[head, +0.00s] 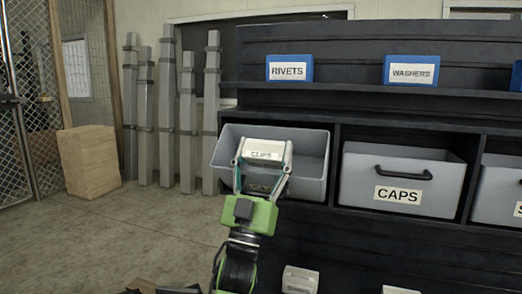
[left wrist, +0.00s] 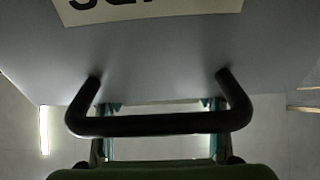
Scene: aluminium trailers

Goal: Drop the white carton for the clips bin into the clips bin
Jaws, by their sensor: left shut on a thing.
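The white carton (head: 263,146), with a CLIPS label, is gripped between the two fingers of my left gripper (head: 264,160). It is at the opening of the grey clips bin (head: 312,160), which is pulled out and tilted forward from the shelf. I cannot tell how far the carton is inside the bin. The bin's front label is mostly hidden by my gripper. In the left wrist view the bin's grey front (left wrist: 150,65), part of its label and its black handle (left wrist: 160,123) fill the picture; the carton is hidden there. My right gripper is out of view.
The grey CAPS bin (head: 400,182) sits in the compartment to the right, with another grey bin (head: 498,190) beyond. Blue RIVETS (head: 289,68) and WASHERS (head: 411,70) bins stand above. Other white cartons (head: 300,280) are low in front. A wooden box (head: 88,162) stands at left.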

